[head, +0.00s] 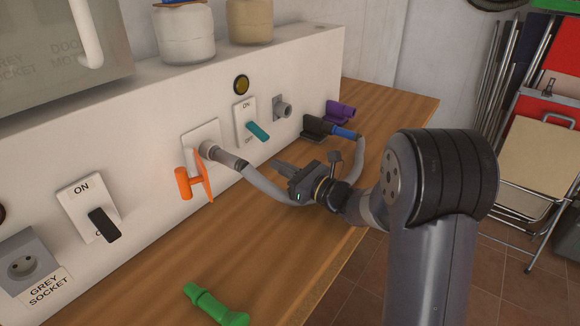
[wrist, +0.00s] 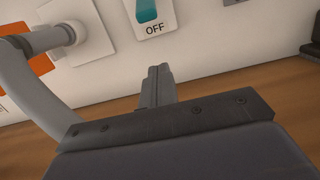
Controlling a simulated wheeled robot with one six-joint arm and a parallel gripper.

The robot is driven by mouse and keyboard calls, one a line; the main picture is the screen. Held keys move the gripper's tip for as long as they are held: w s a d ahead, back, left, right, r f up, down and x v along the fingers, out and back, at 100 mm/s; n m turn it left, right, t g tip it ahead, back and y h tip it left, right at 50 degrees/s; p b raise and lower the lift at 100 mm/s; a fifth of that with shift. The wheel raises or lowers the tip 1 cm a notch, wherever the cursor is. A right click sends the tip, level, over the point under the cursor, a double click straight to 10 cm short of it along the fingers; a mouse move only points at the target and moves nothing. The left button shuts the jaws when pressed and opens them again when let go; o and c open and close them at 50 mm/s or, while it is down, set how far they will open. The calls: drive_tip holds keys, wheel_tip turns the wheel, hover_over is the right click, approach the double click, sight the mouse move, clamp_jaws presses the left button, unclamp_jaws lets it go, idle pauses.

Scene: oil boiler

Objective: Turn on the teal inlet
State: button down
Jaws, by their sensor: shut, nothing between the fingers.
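The teal lever (head: 257,131) sits on a white plate marked ON at the top and OFF at the bottom. It sticks out from the white panel and slants down toward the OFF end. Its lower part shows at the top edge of the wrist view (wrist: 147,11), above the OFF label; the rest is cut off there. My gripper (head: 277,166) is shut and empty, in front of and below the lever, apart from it. In the wrist view its closed fingertips (wrist: 158,72) point at the panel just below the plate.
A grey hose (head: 262,186) loops from a plug beside the orange handle (head: 183,183) past my gripper to a blue-ended connector (head: 345,132). A black-levered switch (head: 104,224) is at left. A green piece (head: 215,306) lies on the wooden bench (head: 300,255). A round button (head: 241,85) sits above.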

sight(258, 132)
drive_tip(key=p+x, duration=0.1)
drive_tip(key=x, duration=0.5)
drive_tip(key=shift+s, duration=0.1)
drive_tip(key=r, duration=0.1)
drive_tip(key=d+r+p, duration=0.1)
drive_tip(key=s+r, duration=0.1)
drive_tip(key=shift+s+d+r, duration=0.15)
drive_tip(key=shift+d+r, duration=0.15)
drive_tip(key=shift+d, duration=0.1)
